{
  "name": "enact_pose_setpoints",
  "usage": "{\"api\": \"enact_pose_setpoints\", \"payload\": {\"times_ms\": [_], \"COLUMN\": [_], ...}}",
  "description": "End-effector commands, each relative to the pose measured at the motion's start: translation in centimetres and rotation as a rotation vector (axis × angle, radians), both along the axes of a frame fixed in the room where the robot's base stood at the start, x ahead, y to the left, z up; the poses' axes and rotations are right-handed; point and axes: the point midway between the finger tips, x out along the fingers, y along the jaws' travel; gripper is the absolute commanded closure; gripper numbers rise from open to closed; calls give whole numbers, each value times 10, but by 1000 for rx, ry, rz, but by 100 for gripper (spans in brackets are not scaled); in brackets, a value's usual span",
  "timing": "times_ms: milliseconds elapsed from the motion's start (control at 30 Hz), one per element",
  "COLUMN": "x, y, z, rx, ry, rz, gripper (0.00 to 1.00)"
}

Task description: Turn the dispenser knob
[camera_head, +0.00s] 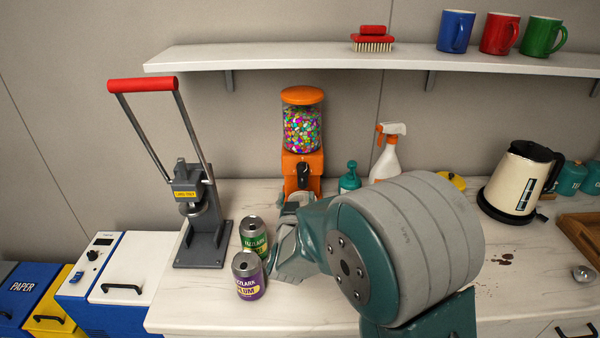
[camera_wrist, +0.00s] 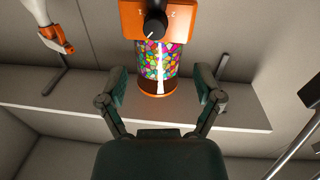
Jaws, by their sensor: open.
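The orange candy dispenser (camera_head: 302,135) stands on the counter against the wall, its clear jar full of coloured candy. Its black knob (camera_head: 303,174) is on the front of the orange base. In the wrist view the dispenser appears upside down, with the black knob (camera_wrist: 155,24) at the top, a white mark on it. My gripper (camera_wrist: 160,85) is open and empty, its two fingers spread left and right, apart from the knob. In the head view my arm hides most of my gripper, which is in front of the dispenser's base.
Two cans, green (camera_head: 253,236) and purple (camera_head: 249,275), stand just left of my arm. A can press (camera_head: 203,215) with a red handle is further left. A green bottle (camera_head: 350,178) and a spray bottle (camera_head: 387,155) stand right of the dispenser. A shelf (camera_head: 330,57) runs above.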

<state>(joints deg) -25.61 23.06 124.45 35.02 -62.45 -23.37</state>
Motion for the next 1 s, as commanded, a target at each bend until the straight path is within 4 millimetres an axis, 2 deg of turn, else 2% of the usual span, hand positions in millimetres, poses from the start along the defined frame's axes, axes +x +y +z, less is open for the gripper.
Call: {"api": "enact_pose_setpoints", "payload": {"times_ms": [300, 500, 700, 933, 967, 1000], "x": [57, 87, 100, 100, 100, 100], "y": [-19, -19, -16, -18, -19, -20], "z": [1, 1, 0, 1, 1, 1], "rx": [13, 12, 7, 9, 10, 12], "ry": [-1, -1, -1, -1, -1, -1], "rz": [-3, -2, 1, 0, 0, 0], "gripper": [16, 16, 16, 16, 25, 43]}}
